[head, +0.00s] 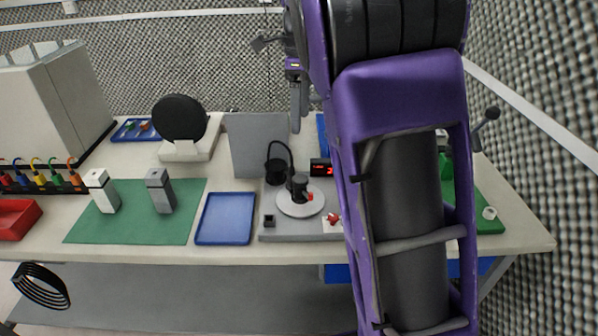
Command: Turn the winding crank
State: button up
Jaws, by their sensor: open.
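A grey winding station (285,228) stands on the table left of my purple arm. On it is a round white disc (290,209) with a dark upright hub (299,182) and a small red knob (309,197) at the hub's right side. This looks like the crank, but its handle is too small to make out surely. A red star-shaped knob (333,218) is at the station's front right. My gripper (299,122) points down above and behind the station, open and apart from the crank. My arm hides the station's right side.
A black hooked stand (275,172), a red-lit display (320,168) and a grey upright panel (257,142) stand close to the disc. A blue tray (225,218) and a green mat (135,222) with two blocks lie left. Foam walls close the back and right.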

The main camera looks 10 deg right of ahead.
aim_at(300, 178)
notch_tip(300, 178, down, 16)
jog(key=b, duration=0.2)
jog(key=shift+f+b, duration=0.1)
jog(key=shift+b, duration=0.3)
grip_shut()
